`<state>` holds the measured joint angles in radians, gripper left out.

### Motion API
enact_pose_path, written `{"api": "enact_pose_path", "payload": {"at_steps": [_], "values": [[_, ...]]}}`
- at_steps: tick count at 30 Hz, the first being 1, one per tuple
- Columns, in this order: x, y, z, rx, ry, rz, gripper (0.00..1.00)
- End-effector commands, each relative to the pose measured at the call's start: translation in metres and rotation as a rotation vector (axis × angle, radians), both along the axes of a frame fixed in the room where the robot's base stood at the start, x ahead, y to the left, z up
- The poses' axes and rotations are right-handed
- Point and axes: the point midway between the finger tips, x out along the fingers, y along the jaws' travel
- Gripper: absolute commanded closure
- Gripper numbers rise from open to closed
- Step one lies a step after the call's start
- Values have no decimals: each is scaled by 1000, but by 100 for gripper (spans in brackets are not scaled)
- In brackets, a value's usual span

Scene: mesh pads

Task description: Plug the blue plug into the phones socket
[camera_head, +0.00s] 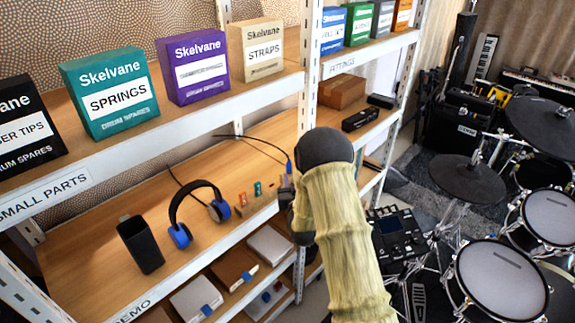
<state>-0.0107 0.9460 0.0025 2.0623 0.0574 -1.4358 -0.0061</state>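A small blue plug (289,166) on a thin black cable (262,147) shows just left of my arm's dark elbow, above the middle shelf. Blue-and-black headphones (201,212) stand on that shelf to the left. Small orange (242,199) and teal (258,188) pieces sit by a low wooden block (246,211) at the shelf's front. I cannot make out a phones socket or its label. My gripper (286,190) is mostly hidden by my beige-sleeved arm. Dark parts of it show beside the sleeve, close below the blue plug. Whether it touches the plug or is open cannot be told.
A black speaker-like box (140,244) stands left of the headphones. A white rack post (307,80) rises behind my arm. The upper shelf holds Skelvane boxes (110,95). Drums (494,283) and a mixer (398,234) stand to the right. The shelf behind the headphones is mostly clear.

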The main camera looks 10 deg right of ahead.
Motion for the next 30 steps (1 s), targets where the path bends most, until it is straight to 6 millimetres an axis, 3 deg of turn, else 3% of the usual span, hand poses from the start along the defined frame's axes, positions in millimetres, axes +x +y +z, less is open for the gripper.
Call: {"api": "enact_pose_path", "payload": {"at_steps": [6, 20, 30], "values": [[22, -1, 1, 0, -1, 0, 72], [30, -1, 2, 0, 0, 0, 72], [68, -1, 3, 0, -1, -1, 72]]}}
